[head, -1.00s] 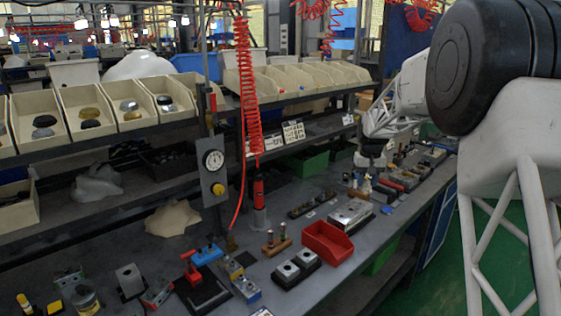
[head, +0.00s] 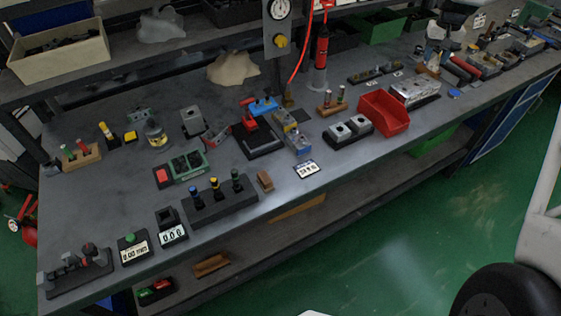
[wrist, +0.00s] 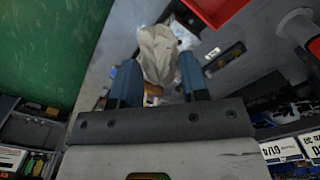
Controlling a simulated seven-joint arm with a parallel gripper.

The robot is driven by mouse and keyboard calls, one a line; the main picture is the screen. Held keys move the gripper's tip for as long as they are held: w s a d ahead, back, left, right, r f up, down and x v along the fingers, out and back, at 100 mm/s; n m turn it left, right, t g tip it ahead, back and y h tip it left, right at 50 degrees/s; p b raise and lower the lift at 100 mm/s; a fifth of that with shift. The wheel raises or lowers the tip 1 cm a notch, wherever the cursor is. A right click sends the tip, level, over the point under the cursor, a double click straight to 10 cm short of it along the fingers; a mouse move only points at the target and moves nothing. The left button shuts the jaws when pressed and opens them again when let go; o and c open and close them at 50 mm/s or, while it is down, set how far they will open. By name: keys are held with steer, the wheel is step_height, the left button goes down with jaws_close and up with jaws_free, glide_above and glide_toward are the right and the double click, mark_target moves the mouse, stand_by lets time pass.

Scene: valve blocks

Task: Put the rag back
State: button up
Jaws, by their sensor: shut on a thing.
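My gripper (wrist: 160,66) shows in the wrist view with two blue fingers on either side of a crumpled pale grey-beige rag (wrist: 157,48). The gripper is shut on the rag, and the cloth bunches out beyond the fingertips. In the head view a pale cloth-like patch (head: 447,33) shows at the upper right, below the end of my arm; it is small there. Another beige crumpled cloth (head: 233,69) lies at the back of the bench, left of the gauge post. A greyish crumpled cloth (head: 161,26) lies on the shelf above.
The grey bench (head: 85,185) carries many valve blocks and fixtures. A red bin (head: 384,112) stands near its front edge, and a red bottle (head: 321,52) stands behind it. A gauge post (head: 277,30) rises at the back. Green floor (head: 400,220) lies open in front.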

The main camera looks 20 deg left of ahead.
steer(key=s+a+f+n, duration=0.2)
steer(key=s+a+f, duration=0.3)
steer(key=s+a, duration=0.6)
steer(key=s+a+f+n, duration=0.2)
steer(key=s+a+f, duration=0.3)
steer(key=s+a, duration=0.6)
steer(key=s+a+f+n, duration=0.1)
steer(key=s+a+f, duration=0.1)
steer(key=s, duration=0.7)
steer(key=s+a+f+n, duration=0.2)
steer(key=s+f, duration=0.2)
steer(key=s, duration=0.5)
steer(key=s+a+f+n, duration=0.1)
steer(key=s+a+f, duration=0.1)
steer(key=s, duration=0.7)
steer(key=shift+s+a+f, duration=0.2)
steer(key=shift+s+f, duration=0.15)
steer(key=shift+f, duration=0.05)
steer(key=shift+w, duration=0.1)
glide_above(285, 176)
steer(key=shift+a+f, duration=0.1)
steer(key=shift+f, duration=0.65)
steer(key=shift+f, duration=1.75)
steer(key=shift+f, duration=0.1)
